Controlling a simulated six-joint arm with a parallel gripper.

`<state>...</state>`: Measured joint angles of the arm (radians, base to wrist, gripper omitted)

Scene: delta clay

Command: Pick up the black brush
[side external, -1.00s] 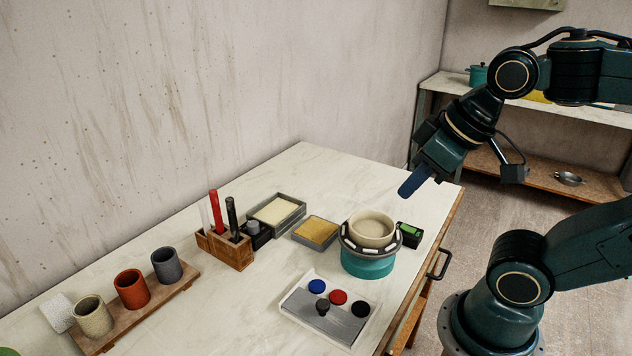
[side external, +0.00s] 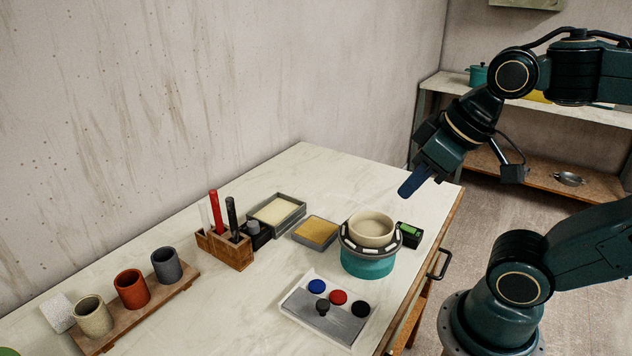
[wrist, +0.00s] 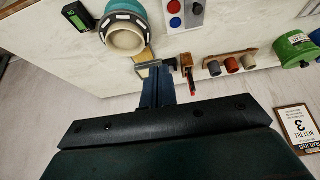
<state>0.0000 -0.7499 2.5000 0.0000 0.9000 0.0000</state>
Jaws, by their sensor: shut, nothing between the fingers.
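The black brush (side external: 232,213) stands upright in a wooden holder (side external: 238,256) at the middle left of the table. A red brush (side external: 215,208) and a pale, clear one stand beside it in the same holder. My gripper (side external: 405,192) is shut and empty, well to the right of the holder and above the table's far right part. In the wrist view my gripper's blue fingers (wrist: 158,88) are together. The holder (wrist: 186,66) shows just right of them there, with a red tip; I cannot make out the black brush clearly in that view.
A cream bowl (side external: 371,228) sits on a teal wheel (side external: 367,262) between my gripper and the holder. A tray of coloured buttons (side external: 300,309) lies in front. Trays of cream and tan material lie behind. Several cups (side external: 132,289) stand on a board at left.

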